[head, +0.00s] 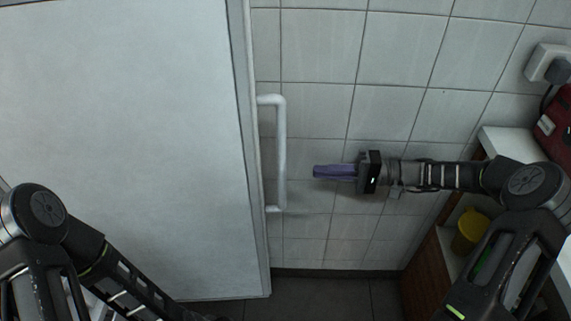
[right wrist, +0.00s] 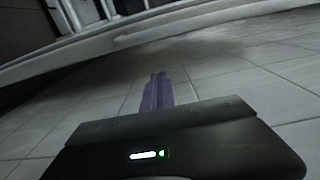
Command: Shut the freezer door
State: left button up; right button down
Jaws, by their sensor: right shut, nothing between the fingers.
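The freezer door (head: 130,140) is a large white panel filling the left of the head view. Its white bar handle (head: 281,150) runs along the right edge. I cannot tell for sure from here how far the door stands open. My right gripper (head: 316,171) is shut and empty, its purple fingers pointing left, a little right of the handle and apart from it. In the right wrist view the shut fingers (right wrist: 158,80) point towards a pale bar across the top. My left arm comes in at lower left; its gripper is out of view.
A white tiled wall (head: 400,60) stands behind the gripper. At right is a white counter (head: 503,143) with a red object (head: 556,125) and a wall socket with plug (head: 548,63) above. A yellow container (head: 470,230) sits below the counter. Dark floor (head: 335,292) shows at the bottom.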

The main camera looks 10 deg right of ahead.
jog(key=shift+d+r, duration=0.3)
jog(key=shift+r, duration=0.25)
jog(key=s+a, duration=0.1)
jog(key=a, duration=0.8)
jog(key=shift+s+a, duration=0.15)
jog(key=shift+a, duration=0.1)
